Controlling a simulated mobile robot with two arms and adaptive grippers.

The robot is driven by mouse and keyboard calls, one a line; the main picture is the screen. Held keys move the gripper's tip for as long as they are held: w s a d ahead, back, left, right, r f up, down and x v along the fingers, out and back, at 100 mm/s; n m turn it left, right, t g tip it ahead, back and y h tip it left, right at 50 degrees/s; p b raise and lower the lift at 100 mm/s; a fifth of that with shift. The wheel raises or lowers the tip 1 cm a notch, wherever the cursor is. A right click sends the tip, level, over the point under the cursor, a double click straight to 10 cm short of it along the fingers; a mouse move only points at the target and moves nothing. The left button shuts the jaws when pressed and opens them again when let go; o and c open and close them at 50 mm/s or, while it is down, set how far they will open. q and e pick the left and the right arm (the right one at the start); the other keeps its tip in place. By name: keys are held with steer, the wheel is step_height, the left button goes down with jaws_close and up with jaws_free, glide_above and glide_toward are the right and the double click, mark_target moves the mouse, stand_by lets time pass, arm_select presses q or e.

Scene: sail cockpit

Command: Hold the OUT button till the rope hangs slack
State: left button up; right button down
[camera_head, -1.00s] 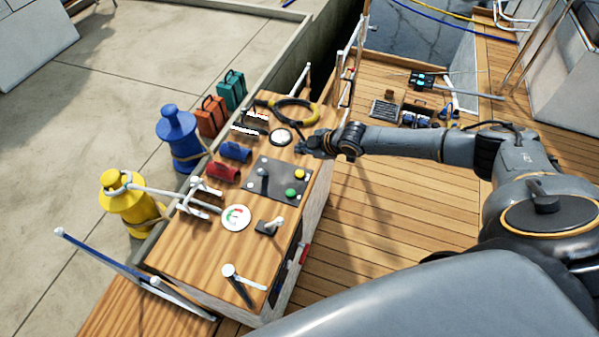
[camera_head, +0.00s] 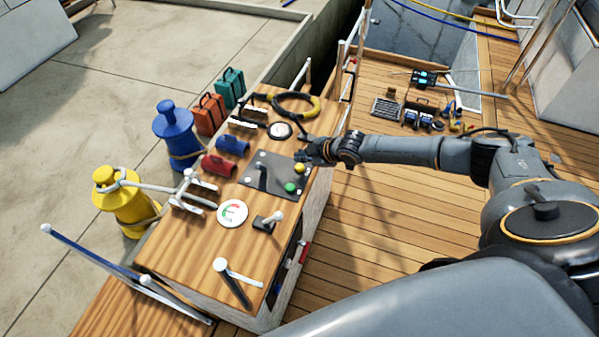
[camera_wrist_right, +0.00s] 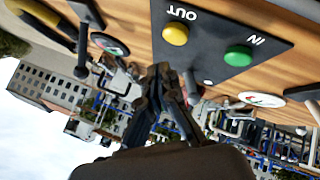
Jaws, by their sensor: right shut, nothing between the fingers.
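The yellow button (camera_head: 299,168), labelled OUT in the right wrist view (camera_wrist_right: 175,34), sits on a dark panel (camera_head: 262,183) on the wooden console. The green IN button (camera_head: 291,187) is beside it. My right gripper (camera_head: 303,154) is shut and empty, close to the yellow button on its far side. In the wrist view its fingertips (camera_wrist_right: 163,76) show below the yellow button, with a visible gap in the picture; I cannot tell any contact. A white rope (camera_head: 150,187) runs nearly straight from the yellow bollard (camera_head: 122,200) to the console's metal fairlead (camera_head: 190,188). My left gripper is out of view.
A black lever (camera_head: 263,177) stands on the panel near the buttons. A round red-green gauge (camera_head: 232,213) and a small lever (camera_head: 270,221) are nearer. A black-yellow coil (camera_head: 298,105) lies at the far end. Open deck (camera_head: 370,210) lies right of the console.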

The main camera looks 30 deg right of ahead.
mark_target(300, 168)
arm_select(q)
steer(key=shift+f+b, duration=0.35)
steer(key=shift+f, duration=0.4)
arm_select(e)
steer(key=shift+f, duration=0.9)
arm_select(q)
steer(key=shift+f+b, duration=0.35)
steer(key=shift+b, duration=0.05)
arm_select(e)
steer(key=shift+f, duration=0.4)
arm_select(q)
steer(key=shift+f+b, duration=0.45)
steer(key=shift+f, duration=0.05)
arm_select(e)
steer(key=shift+f, duration=0.55)
stand_by(4.5)
